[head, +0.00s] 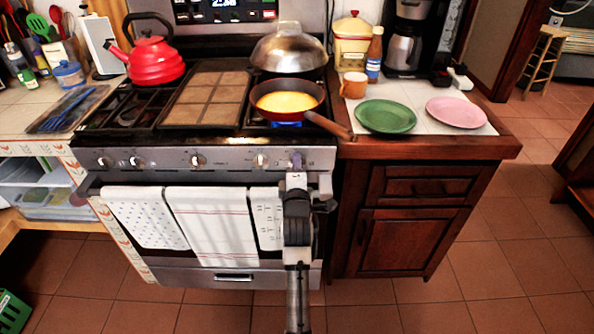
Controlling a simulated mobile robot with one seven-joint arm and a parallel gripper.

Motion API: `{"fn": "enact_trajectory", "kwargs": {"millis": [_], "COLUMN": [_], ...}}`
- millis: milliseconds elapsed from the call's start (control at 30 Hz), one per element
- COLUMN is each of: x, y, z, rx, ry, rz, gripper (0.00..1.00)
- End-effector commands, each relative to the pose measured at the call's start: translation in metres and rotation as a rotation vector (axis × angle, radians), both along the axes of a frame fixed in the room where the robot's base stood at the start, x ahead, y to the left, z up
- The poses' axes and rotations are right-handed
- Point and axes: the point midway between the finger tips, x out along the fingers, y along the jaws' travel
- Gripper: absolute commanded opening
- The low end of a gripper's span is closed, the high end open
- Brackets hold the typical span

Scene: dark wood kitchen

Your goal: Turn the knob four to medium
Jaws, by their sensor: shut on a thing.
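A row of several knobs runs along the stove's steel front panel (228,162). My gripper (296,164) is at the right end of this row, shut on the rightmost knob. That knob is mostly hidden by the gripper, so its angle cannot be told. The knob to its left (261,161) is free, as are the middle knob (197,160) and the two at the left end. A blue flame (284,124) shows under the red pan (287,101) on the right front burner.
Towels (208,225) hang on the oven handle below the knobs. The pan's handle (328,125) sticks out over the stove's right edge. A red kettle (155,62) stands at the back left. A green plate (385,117) and a pink plate (456,112) lie on the right counter.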

Motion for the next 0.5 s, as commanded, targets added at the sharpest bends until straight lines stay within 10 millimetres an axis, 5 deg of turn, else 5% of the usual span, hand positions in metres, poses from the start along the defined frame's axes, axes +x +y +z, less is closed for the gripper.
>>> {"fn": "enact_trajectory", "kwargs": {"millis": [500], "x": [0.0006], "y": [0.0004], "z": [0.0022], "rx": [-0.221], "ry": [-0.005], "rz": [0.0], "gripper": [0.18]}}
